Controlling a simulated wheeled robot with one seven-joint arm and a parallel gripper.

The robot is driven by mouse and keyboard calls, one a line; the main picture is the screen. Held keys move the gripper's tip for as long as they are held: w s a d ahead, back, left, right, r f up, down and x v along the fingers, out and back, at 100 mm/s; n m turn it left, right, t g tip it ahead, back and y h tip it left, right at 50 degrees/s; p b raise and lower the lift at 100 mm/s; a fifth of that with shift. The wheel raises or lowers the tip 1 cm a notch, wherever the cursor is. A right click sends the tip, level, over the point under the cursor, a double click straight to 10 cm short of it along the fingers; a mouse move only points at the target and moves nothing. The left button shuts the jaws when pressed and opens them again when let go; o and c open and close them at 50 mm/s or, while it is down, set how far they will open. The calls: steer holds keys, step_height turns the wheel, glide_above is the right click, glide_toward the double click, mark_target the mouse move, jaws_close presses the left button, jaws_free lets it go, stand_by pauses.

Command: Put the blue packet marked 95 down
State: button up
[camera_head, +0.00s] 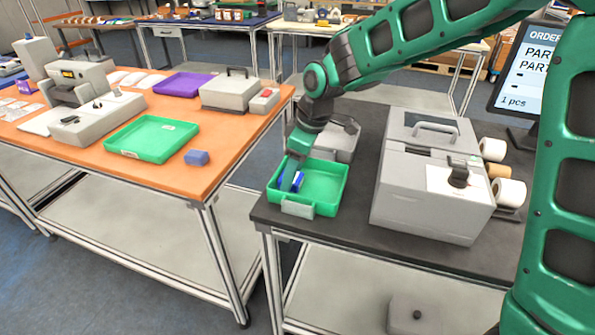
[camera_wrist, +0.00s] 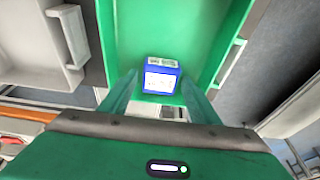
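The blue packet (camera_head: 298,181) is in the green tray (camera_head: 325,183) on the dark table. In the wrist view the packet (camera_wrist: 162,78) shows a white label on its near face, too small to read. My gripper (camera_head: 291,178) reaches down into the tray. In the wrist view my gripper's two fingers (camera_wrist: 160,85) stand on either side of the packet. A narrow gap shows at the left finger, and the right finger is very close to the packet. The packet appears to be at the tray floor; one finger partly hides it in the head view.
A grey bin (camera_head: 338,142) stands behind the tray, and a large grey machine (camera_head: 425,205) is to its right. The orange table (camera_head: 228,163) at left holds another green tray (camera_head: 150,139), a purple tray (camera_head: 187,83) and a small blue box (camera_head: 197,158).

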steer(key=shift+r, duration=0.1)
steer(key=v, duration=1.2)
steer(key=shift+d, duration=0.1)
